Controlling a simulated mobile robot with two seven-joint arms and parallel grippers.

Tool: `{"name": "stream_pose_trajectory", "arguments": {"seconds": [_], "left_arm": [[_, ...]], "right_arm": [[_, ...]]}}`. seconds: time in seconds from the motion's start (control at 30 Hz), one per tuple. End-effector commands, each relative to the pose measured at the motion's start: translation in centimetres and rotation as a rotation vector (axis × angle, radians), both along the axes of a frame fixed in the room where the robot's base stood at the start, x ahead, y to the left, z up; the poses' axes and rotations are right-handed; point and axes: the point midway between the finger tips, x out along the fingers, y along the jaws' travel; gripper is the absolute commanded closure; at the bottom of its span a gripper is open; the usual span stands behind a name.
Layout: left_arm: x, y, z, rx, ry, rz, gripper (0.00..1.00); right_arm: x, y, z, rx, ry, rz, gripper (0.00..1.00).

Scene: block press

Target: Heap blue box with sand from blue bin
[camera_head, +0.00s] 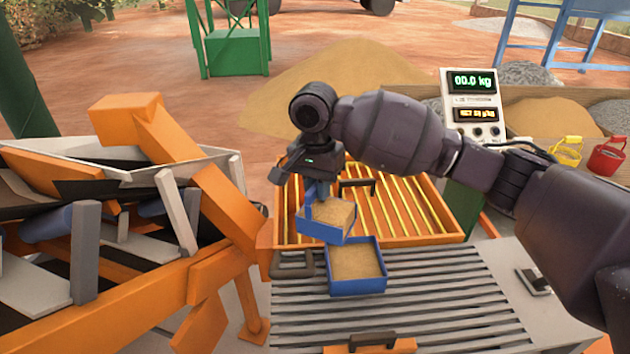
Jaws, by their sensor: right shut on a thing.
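My right gripper (318,188) reaches in from the right and points down, shut on a blue sand-filled container (320,231) by its upper left side. The fingertips are partly hidden by the wrist and the container. The held container looks slightly tilted. Just below it and a little to the right, a second open blue container (357,286) stands on the grey slatted surface with sand in it. The two overlap in the picture, and I cannot tell whether they touch. Which of them is the box and which the bin is not clear. My left gripper is not in view.
An orange tray with yellow bars (430,210) lies behind the containers. An orange machine (225,215) stands close on the left. A scale display (473,95) reads 00.0 kg at the back right. Yellow (567,151) and red (607,157) buckets stand far right. The slatted surface's front is mostly clear.

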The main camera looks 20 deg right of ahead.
Motion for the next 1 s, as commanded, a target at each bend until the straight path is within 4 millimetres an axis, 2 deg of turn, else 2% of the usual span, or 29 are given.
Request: {"name": "stream_pose_trajectory", "arguments": {"seconds": [0.37, 1.0], "left_arm": [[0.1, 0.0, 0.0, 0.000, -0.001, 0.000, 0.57], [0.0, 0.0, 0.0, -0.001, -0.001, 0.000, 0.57]], "right_arm": [[-0.5, -0.5, -1.5, 0.009, -0.008, 0.001, 1.00], [-2.5, -2.6, -0.8, 0.169, -0.166, 0.000, 1.00]]}}
